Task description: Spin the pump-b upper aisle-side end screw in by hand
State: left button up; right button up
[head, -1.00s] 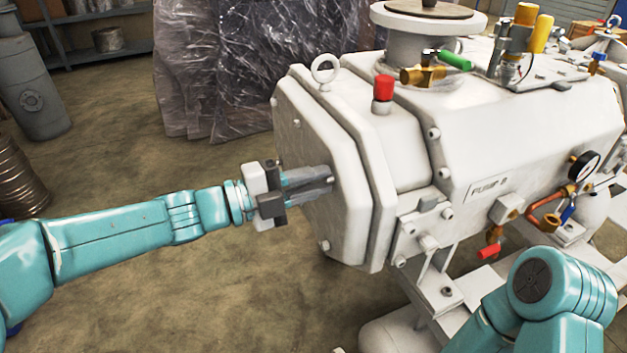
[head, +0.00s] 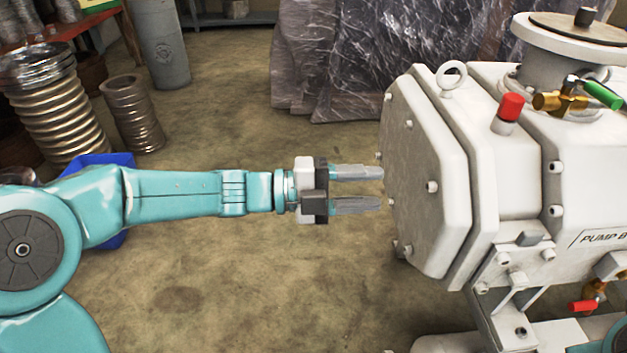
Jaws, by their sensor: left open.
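Pump B (head: 515,200), a white housing lettered "PUMP B", stands at the right. Its end plate (head: 405,190) faces left and carries several screw heads along its edge. One screw head (head: 410,124) is at the upper near edge; another (head: 432,186) sits lower on the near side. I cannot tell how far in either one is. My left gripper (head: 380,189) comes in from the left, open, with its fingers pointing at the end plate. I see nothing between its fingers. The fingertips appear close to the plate; contact cannot be told. My right gripper is not in view.
A lifting eye (head: 452,76) and a red cap (head: 510,110) stand up from the pump top. Metal bellows (head: 65,110) and a blue bin (head: 105,160) are at the left. A plastic-wrapped stack (head: 370,60) stands behind.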

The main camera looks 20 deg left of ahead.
pick_arm(q)
jog(key=p+v, duration=0.1)
jog(key=v, duration=0.7)
jog(key=shift+a, duration=0.1)
